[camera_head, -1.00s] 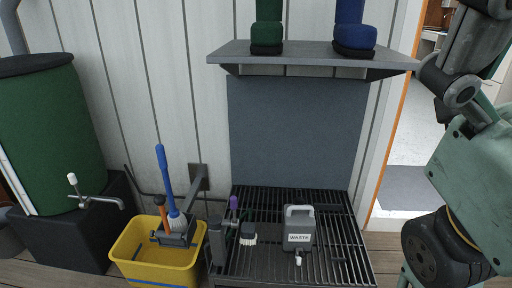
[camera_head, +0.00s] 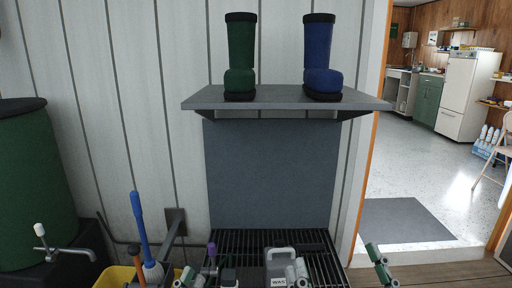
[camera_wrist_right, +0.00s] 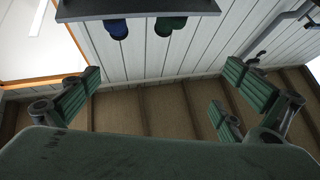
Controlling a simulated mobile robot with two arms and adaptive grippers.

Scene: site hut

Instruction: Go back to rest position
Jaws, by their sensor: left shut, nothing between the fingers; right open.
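My left gripper (camera_head: 188,276) shows only its green fingertips at the bottom edge of the head view, near the yellow bucket. It is shut and empty, and the rest of it is out of frame.
A green barrel (camera_head: 35,185) is far left. A doorway opens right.

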